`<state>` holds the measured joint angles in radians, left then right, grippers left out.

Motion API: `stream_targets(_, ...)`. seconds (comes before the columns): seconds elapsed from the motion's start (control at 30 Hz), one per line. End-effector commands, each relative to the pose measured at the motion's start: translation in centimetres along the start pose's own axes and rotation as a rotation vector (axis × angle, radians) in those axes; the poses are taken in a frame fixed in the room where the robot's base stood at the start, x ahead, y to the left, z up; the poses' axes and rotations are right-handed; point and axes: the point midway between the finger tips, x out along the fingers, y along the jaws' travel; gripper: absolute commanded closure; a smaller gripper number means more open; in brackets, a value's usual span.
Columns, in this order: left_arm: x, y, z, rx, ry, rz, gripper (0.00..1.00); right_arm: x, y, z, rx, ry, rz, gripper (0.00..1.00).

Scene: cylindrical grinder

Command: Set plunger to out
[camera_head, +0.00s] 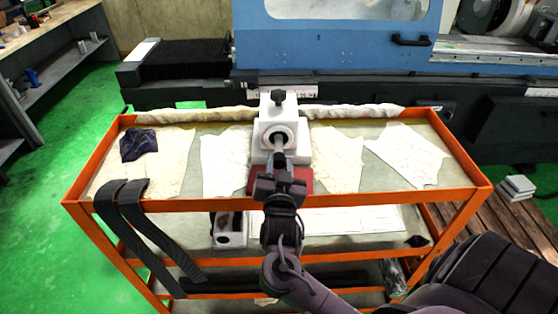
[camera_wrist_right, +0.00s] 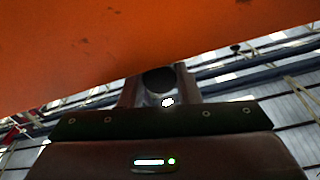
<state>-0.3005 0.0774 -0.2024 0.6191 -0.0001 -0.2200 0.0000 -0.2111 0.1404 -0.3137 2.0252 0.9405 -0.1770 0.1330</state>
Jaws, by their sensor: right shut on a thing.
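A white fixture (camera_head: 268,128) with a black knob (camera_head: 278,96) on top stands on the orange cart's top shelf, at the middle. A round opening faces me, and a dark plunger (camera_head: 280,141) sticks out of it toward me. My right gripper (camera_head: 282,162) is in front of the fixture, shut on the plunger's near end. In the right wrist view, a dark round end (camera_wrist_right: 158,80) sits between the two fingers. The fingers hide part of the plunger, so how far it extends is hard to tell. My left gripper is not in view.
The orange cart rim (camera_head: 375,196) runs close under my right arm and fills the top of the wrist view. A red block (camera_head: 308,182) lies at the fixture's foot. Cloths (camera_head: 225,160) lie either side. Black straps (camera_head: 150,230) hang over the left front. A blue machine (camera_head: 340,45) stands behind.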

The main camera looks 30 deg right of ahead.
Motion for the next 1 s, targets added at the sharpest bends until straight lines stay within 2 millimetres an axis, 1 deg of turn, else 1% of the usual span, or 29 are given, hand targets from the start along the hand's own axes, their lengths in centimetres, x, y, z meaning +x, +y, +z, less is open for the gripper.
stream_targets(0.07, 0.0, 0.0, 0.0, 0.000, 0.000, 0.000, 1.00, -0.1, 0.0, 0.1, 0.000, -0.003, -0.001, 1.00)
stream_targets(0.1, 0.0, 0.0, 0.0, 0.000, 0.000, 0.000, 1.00, -0.1, 0.0, 0.1, 0.000, -0.003, -0.001, 0.69)
stream_targets(0.27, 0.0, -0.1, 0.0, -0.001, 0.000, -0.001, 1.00, 0.0, 0.0, 0.1, -0.001, -0.002, 0.000, 0.48)
stream_targets(0.53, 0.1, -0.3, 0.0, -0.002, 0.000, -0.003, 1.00, -0.1, 0.0, 0.1, 0.000, -0.001, 0.000, 0.48)
stream_targets(0.63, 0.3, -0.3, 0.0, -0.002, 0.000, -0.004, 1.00, -0.7, 0.0, 0.3, 0.000, -0.003, -0.001, 0.48)
stream_targets(0.77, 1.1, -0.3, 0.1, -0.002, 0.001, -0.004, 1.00, -2.7, 0.1, 0.4, 0.002, -0.005, 0.000, 0.48)
stream_targets(0.9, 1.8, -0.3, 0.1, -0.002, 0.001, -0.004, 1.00, -5.2, 0.1, 0.4, 0.002, -0.005, 0.000, 0.48)
stream_targets(1.0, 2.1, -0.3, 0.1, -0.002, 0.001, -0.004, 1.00, -6.6, 0.0, 0.4, 0.000, -0.004, -0.001, 0.48)
